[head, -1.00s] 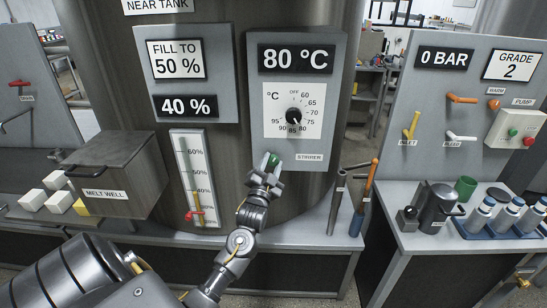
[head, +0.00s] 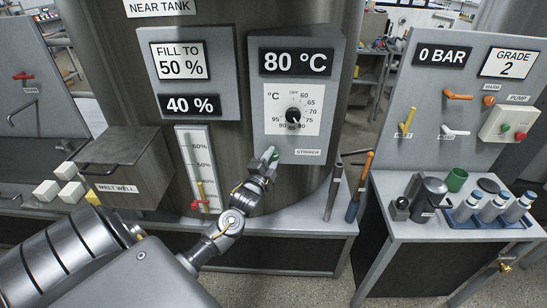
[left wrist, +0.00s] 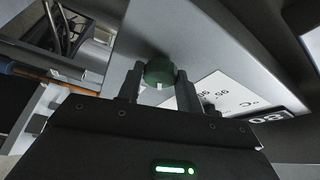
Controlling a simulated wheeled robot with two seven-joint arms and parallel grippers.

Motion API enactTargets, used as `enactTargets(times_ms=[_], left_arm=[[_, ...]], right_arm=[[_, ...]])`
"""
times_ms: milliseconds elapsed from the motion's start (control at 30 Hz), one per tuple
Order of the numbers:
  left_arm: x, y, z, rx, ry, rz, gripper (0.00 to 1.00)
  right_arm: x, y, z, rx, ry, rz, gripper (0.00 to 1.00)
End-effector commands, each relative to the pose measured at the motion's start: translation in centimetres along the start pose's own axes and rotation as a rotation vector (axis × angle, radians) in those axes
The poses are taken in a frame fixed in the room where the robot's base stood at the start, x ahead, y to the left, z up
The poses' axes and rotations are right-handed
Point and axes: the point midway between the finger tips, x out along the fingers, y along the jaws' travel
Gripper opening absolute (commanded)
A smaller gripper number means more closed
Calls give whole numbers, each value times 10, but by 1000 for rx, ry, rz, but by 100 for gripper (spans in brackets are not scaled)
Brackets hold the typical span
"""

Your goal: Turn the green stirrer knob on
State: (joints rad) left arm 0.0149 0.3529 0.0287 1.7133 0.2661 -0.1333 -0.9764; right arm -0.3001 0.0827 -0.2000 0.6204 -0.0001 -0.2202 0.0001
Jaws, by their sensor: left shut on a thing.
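The green stirrer knob (left wrist: 159,73) sits on the grey control panel (head: 335,60), left of the stirrer label (head: 308,153). In the head view my left gripper (head: 270,154) reaches up to the knob and mostly covers it. In the left wrist view my left gripper (left wrist: 160,84) has one finger on each side of the knob and is shut on it. A short white mark shows on the knob's lower edge. My right gripper is in neither view.
Above the knob is a temperature dial (head: 293,115) under an 80 °C display (head: 296,61). A level gauge (head: 200,165) stands to the left, behind my arm. Metal and orange-handled tools (head: 360,185) stand to the right. A side table (head: 400,228) holds a pitcher and bottles.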

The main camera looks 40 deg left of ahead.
Motion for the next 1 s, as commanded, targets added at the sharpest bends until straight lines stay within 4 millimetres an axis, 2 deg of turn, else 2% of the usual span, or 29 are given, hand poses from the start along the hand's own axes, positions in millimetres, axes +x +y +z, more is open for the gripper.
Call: enactTargets(times_ms=[33,400,433,600,867,1000], left_arm=[[2,-6,0,5,0,-11,13],[2,-6,1,8,-1,-11,13],[2,-6,1,8,-1,-11,37],[1,-5,1,8,-1,-7,57],[0,-2,1,7,-2,-3,57],[-12,0,2,7,-1,-1,57]], right_arm=[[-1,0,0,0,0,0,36],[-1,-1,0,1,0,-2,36],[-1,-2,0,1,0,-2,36],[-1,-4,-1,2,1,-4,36],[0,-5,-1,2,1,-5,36],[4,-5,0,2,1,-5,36]])
